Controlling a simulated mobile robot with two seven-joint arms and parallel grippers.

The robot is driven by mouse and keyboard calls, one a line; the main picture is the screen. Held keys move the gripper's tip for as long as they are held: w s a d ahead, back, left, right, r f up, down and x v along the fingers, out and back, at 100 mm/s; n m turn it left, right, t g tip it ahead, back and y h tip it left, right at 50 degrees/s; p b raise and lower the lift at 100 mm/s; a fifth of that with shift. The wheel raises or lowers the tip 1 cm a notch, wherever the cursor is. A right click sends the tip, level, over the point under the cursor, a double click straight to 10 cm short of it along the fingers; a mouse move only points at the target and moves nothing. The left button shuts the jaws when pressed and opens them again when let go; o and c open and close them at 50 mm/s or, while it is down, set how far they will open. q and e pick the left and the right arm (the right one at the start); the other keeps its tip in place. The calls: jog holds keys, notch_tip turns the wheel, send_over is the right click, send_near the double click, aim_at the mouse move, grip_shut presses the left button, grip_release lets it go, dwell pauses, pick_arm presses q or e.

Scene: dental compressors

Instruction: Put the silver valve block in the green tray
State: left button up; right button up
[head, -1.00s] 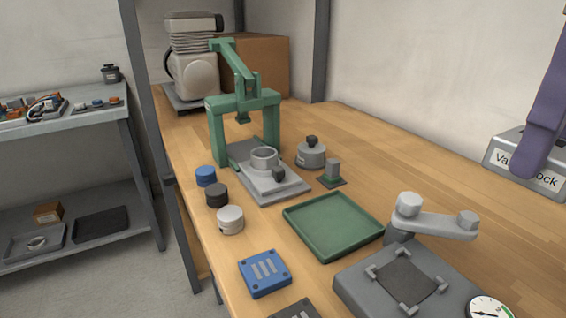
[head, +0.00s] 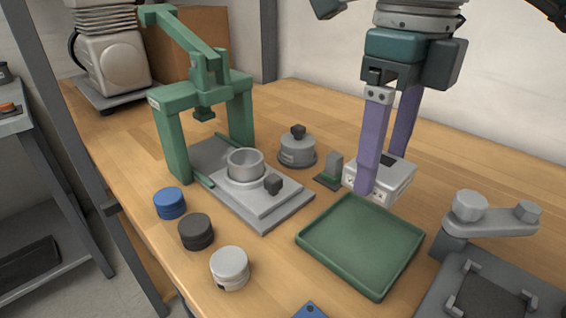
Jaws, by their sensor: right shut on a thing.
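The silver valve block (head: 402,179) is a small pale box with a dark opening on top. My right gripper (head: 382,172), with purple fingers pointing down, is shut on it. The green tray (head: 310,252) is a shallow, empty square tray on the wooden bench, just in front of the block. The block appears at the tray's far edge in the picture; its exact height above the bench is hard to tell. My left gripper is not in view.
A green press (head: 175,140) with a grey base stands left of the tray. Blue (head: 169,203), black (head: 195,232) and silver (head: 229,267) round parts line the bench's left side. A grey fixture with a lever arm (head: 485,225) stands right of the tray.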

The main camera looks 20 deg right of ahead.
aim_at(381, 164)
notch_tip(381, 164, down, 9)
jog(key=shift+w+f+b, duration=0.1)
jog(key=shift+b, duration=0.25)
jog(key=shift+f, duration=0.15)
jog(key=o, duration=1.6)
jog(key=shift+c, duration=0.2)
jog(key=shift+r, duration=0.4)
notch_tip(381, 164, up, 11)
jog(key=shift+f+p, duration=0.1)
jog(key=shift+p, duration=0.45)
jog(key=shift+r, duration=0.45)
